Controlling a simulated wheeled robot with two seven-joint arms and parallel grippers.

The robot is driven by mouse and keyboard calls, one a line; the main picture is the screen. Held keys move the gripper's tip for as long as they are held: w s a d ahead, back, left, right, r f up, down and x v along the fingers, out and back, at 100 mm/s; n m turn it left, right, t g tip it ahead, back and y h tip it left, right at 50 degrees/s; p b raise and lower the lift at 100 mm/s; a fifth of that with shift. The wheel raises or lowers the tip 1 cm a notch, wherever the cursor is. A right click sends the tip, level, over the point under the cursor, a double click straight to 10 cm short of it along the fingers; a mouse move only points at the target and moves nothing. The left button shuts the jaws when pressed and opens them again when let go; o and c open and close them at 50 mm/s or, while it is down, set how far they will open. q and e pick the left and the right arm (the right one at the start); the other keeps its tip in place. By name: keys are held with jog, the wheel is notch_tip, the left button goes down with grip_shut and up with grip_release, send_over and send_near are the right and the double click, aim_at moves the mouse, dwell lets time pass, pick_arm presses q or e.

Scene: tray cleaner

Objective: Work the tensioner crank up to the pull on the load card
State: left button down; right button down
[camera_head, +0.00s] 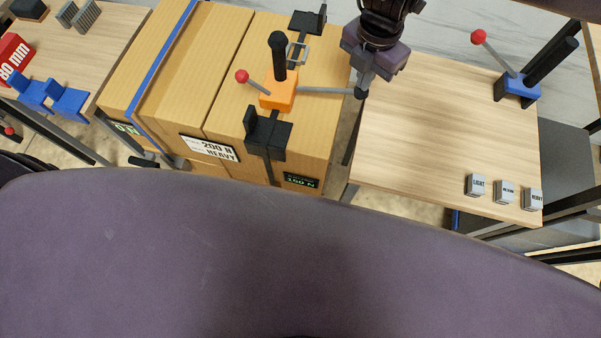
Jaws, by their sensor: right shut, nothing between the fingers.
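An orange tensioner (279,97) sits on the right-hand carton, on a black strap. It has an upright black handle (278,55) and a short lever with a red ball (242,76). A thin grey rod (325,90) runs from it rightward to my right gripper (362,88). That gripper is shut and empty; I cannot tell whether its tips touch the rod's end. The white load card (209,148) on the carton front reads "200 N HEAVY". A dark display (301,182) below the tensioner reads what looks like 150 N. My left gripper is not in view.
A blue strap (150,90) crosses the left carton. Blue brackets (68,100) lie on the left table. The right table's middle is clear.

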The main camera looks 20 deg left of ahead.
jog(key=shift+f, duration=0.35)
jog(key=shift+a+r+p, duration=0.2)
jog(key=shift+r+p, duration=0.5)
jog(key=shift+r, duration=0.35)
jog(key=shift+a+r+p, duration=0.2)
jog(key=shift+r+p, duration=0.55)
jog(key=shift+r, duration=0.35)
jog(key=shift+a+r+p, duration=0.2)
jog(key=shift+r+p, duration=0.5)
jog(key=shift+r, duration=0.35)
jog(key=shift+f, duration=0.1)
